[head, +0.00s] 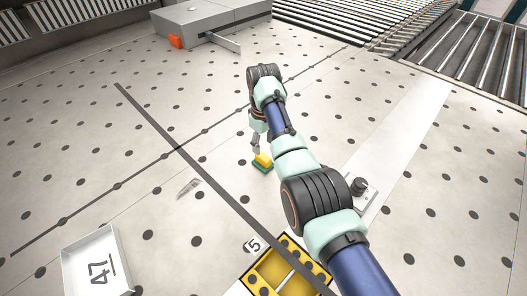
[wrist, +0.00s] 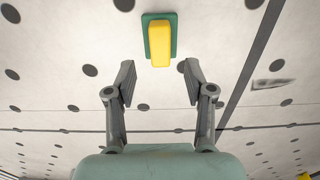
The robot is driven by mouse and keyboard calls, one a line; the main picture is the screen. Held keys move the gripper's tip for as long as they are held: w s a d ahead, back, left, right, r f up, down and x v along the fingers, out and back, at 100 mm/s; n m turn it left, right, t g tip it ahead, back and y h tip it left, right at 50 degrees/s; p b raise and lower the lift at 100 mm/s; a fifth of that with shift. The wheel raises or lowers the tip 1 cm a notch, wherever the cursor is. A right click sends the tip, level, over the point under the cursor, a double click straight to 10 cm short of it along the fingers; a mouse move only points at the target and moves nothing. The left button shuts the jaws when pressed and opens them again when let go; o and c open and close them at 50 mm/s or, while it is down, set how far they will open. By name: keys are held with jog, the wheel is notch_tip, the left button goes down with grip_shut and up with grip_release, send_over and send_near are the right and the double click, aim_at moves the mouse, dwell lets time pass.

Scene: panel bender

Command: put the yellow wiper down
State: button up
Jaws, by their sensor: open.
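The yellow wiper (head: 262,160) has a yellow block on a green base. It sits on the perforated pale table below my arm in the head view. In the wrist view the wiper (wrist: 160,43) is beyond my fingertips, near the top of the picture, roughly centred between them. My gripper (wrist: 160,80) is open, with bare table showing between its fingers and nothing held. In the head view my gripper (head: 257,143) is close above the wiper, its fingers partly hidden by my arm.
A yellow divided bin (head: 255,277) and a white tray marked 47 (head: 122,260) stand at the front. A small plate with a dark knob (head: 359,186) lies right of my arm. A thin grey piece (head: 188,188) lies left. The table around the wiper is largely clear.

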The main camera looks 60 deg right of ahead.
aim_at(263, 157)
notch_tip(263, 157, up, 5)
jog(key=shift+f, duration=0.1)
jog(key=shift+w+p, duration=0.1)
jog(key=shift+p, duration=0.25)
dwell(0.3)
jog(key=w+a+r+n+t+h+p, duration=0.1)
jog(key=w+a+r+t+p, duration=0.15)
jog(key=w+a+p, duration=0.4)
jog(key=w+a+r+t+h+p, duration=0.1)
jog(key=w+a+r+p, duration=0.25)
jog(key=a, duration=0.55)
jog(key=w+a+r+n+t+h+p, duration=0.1)
jog(key=w+a+r+t+p, duration=0.1)
jog(key=w+a+r+p, duration=0.35)
jog(key=s+a+r+t+y+p, duration=0.1)
jog(key=s+a+r+p, duration=0.3)
jog(key=a, duration=0.5)
jog(key=s+a+r+n+t+y+p, duration=0.1)
jog(key=s+a+r+t+p, duration=0.2)
jog(key=a+r, duration=0.5)
jog(key=s+a+r+t+y+p, duration=0.1)
jog(key=s+a+r+t+p, duration=0.2)
jog(key=s+a+r, duration=0.3)
jog(key=s+a+p, duration=0.1)
jog(key=a, duration=0.3)
jog(key=shift+s+a+n+p, duration=0.25)
jog(key=shift+n+p, duration=0.15)
jog(key=shift+o, duration=0.5)
jog(key=shift+f, duration=0.1)
